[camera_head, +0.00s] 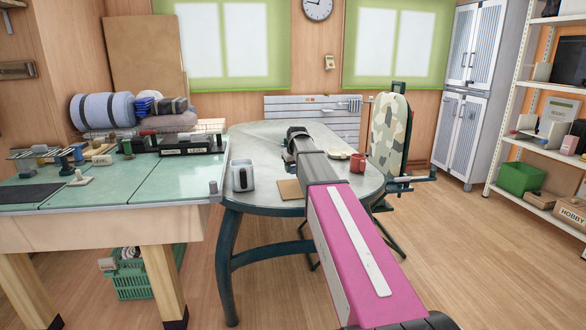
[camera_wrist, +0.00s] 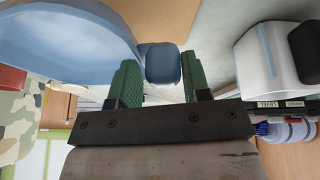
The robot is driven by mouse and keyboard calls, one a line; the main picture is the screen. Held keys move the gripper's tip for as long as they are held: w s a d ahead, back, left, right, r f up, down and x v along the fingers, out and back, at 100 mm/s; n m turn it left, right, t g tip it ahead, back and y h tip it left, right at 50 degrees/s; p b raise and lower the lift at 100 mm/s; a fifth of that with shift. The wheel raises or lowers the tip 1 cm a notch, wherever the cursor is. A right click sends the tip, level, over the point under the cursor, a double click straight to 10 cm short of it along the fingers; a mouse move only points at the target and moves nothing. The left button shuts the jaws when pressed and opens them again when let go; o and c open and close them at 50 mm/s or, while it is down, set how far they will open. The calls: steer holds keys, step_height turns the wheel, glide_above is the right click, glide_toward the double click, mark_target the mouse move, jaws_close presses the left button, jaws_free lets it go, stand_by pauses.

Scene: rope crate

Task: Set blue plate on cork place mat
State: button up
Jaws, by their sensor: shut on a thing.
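In the wrist view, the blue plate (camera_wrist: 65,30) fills the upper left, with a small blue tab (camera_wrist: 163,63) joined to its edge. My gripper (camera_wrist: 157,80) has its green fingers on either side of this tab and is shut on it. In the head view, the blue plate is hidden behind my arm. The cork place mat (camera_head: 289,190) lies flat and bare near the front edge of the rounded grey table, left of my arm. My gripper (camera_head: 297,132) is small and dark over the table, farther back than the mat.
A green-topped workbench (camera_head: 150,180) with tools adjoins at left.

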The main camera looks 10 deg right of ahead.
steer(key=shift+f, duration=0.1)
glide_above(292, 189)
steer(key=s, duration=0.2)
steer(key=shift+f, duration=2.9)
steer(key=shift+f, duration=0.4)
steer(key=o, duration=1.2)
steer(key=v, duration=1)
steer(key=shift+r, duration=0.35)
steer(key=shift+s, duration=0.1)
